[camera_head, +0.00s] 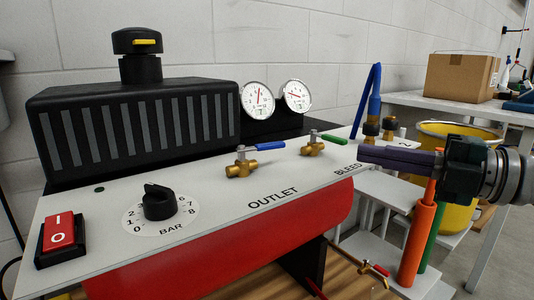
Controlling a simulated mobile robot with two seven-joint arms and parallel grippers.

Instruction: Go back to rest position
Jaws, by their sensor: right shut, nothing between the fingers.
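My right gripper (368,156) comes in from the right edge, its dark fingers pointing left. The fingers are together with nothing between them. They are in front of the right end of the panel, near the brass fittings (371,131) and just right of the BLEED label. I cannot tell whether they touch anything. My left gripper is not in view.
The light panel (108,205) carries a red switch (60,235), a black BAR knob (159,202), a blue-handled valve (242,168) and a green-handled valve (312,149). Two gauges (257,100) stand behind. Orange cylinder (418,240), yellow bucket (458,210) and carton (459,77) are right.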

